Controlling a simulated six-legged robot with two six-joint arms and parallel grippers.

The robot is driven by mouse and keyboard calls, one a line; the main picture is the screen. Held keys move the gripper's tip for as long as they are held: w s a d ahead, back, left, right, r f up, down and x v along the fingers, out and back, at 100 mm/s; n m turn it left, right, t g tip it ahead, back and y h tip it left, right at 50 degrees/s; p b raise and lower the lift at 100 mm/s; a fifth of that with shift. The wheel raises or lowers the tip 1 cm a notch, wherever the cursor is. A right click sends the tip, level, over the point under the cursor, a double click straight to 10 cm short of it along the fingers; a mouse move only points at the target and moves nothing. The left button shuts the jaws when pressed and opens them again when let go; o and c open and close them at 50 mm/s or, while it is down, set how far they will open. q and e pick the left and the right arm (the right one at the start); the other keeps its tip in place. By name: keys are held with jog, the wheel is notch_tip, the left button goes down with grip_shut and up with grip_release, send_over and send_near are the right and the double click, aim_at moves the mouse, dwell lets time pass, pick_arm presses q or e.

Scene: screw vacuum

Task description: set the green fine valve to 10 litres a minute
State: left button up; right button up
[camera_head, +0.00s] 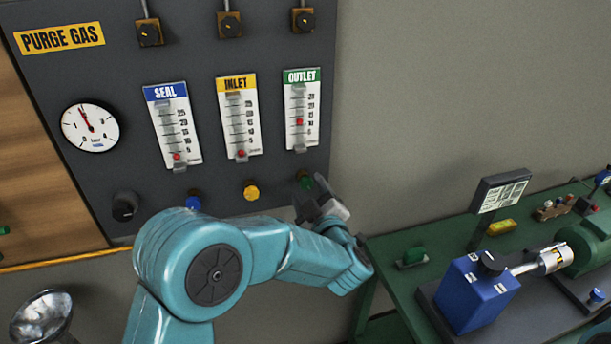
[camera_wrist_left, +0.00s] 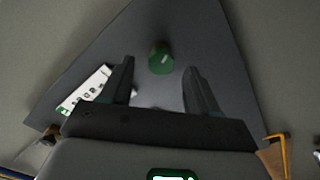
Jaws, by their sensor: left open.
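The green fine valve (camera_head: 304,180) is a small round knob on the dark panel, below the OUTLET flow meter (camera_head: 302,108). The meter's red float (camera_head: 299,122) stands in the lower half of the scale, about level with the mark that looks like 10. My left gripper (camera_head: 313,184) is at the knob, partly covering it in the head view. In the left wrist view the green knob (camera_wrist_left: 160,58) shows between the two open fingers (camera_wrist_left: 160,72), with a gap on each side. My right gripper is not in view.
The SEAL meter (camera_head: 173,124) and INLET meter (camera_head: 239,117) have low floats. A blue knob (camera_head: 193,202) and a yellow knob (camera_head: 251,191) sit left of the green one. A pressure gauge (camera_head: 90,127) is further left. A green bench (camera_head: 420,290) with a blue pump box (camera_head: 475,292) stands right.

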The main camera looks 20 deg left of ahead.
aim_at(306, 184)
pick_arm(q)
jog(key=shift+p+x, duration=0.4)
jog(key=shift+x, duration=1.55)
jog(key=c, duration=1)
